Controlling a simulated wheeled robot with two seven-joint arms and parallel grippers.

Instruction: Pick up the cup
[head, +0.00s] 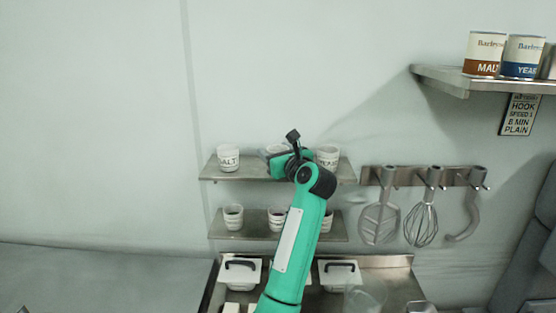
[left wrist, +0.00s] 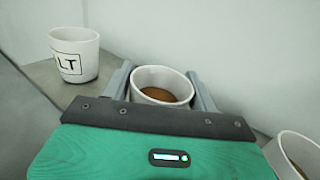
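A white cup (left wrist: 142,80) with brown contents stands between the two fingers of my left gripper (left wrist: 160,82) in the left wrist view. The fingers lie close along its left and right sides; whether they touch it is not clear. In the head view my left gripper (head: 287,158) is at the upper wall shelf (head: 210,172), largely covering this middle cup (head: 274,149). A white cup marked "SALT" (head: 228,158) stands left of it, and another lettered white cup (head: 327,155) stands right. My right gripper is not in view.
The left wrist view shows the neighbouring cups at left (left wrist: 75,55) and right (left wrist: 297,153). A lower shelf (head: 225,233) holds more small cups. Utensils hang from a rail (head: 450,178) at right. Lidded containers (head: 240,272) stand below. The wall left of the shelves is clear.

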